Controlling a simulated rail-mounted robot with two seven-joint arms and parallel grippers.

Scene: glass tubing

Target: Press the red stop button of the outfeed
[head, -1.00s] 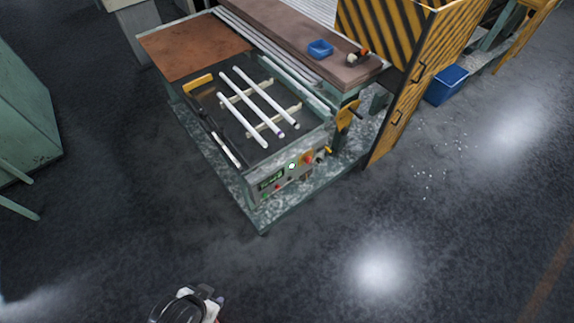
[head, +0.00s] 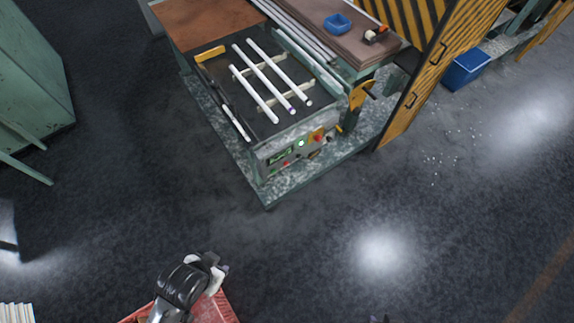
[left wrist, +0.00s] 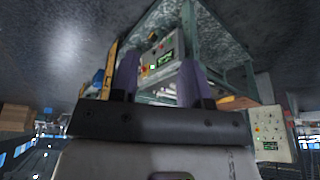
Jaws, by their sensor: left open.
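The outfeed table (head: 215,85) stands in the upper middle of the head view, with white glass tubes (head: 262,80) lying on its dark top. A control panel (head: 285,158) is on its near end. The red stop button (head: 318,138) is at the panel's right, beside a lit green button (head: 301,143). My left gripper (head: 220,272) is at the bottom, well short of the panel. In the left wrist view its two fingers (left wrist: 160,78) are apart and empty, and the panel (left wrist: 164,50) shows beyond them. A small dark tip at the bottom edge may be my right gripper (head: 380,319).
Open floor (head: 240,225) lies between my left gripper and the table. A yellow-black striped guard (head: 425,75) stands right of the table, with a blue bin (head: 466,69) beyond. A green cabinet (head: 35,75) is at left.

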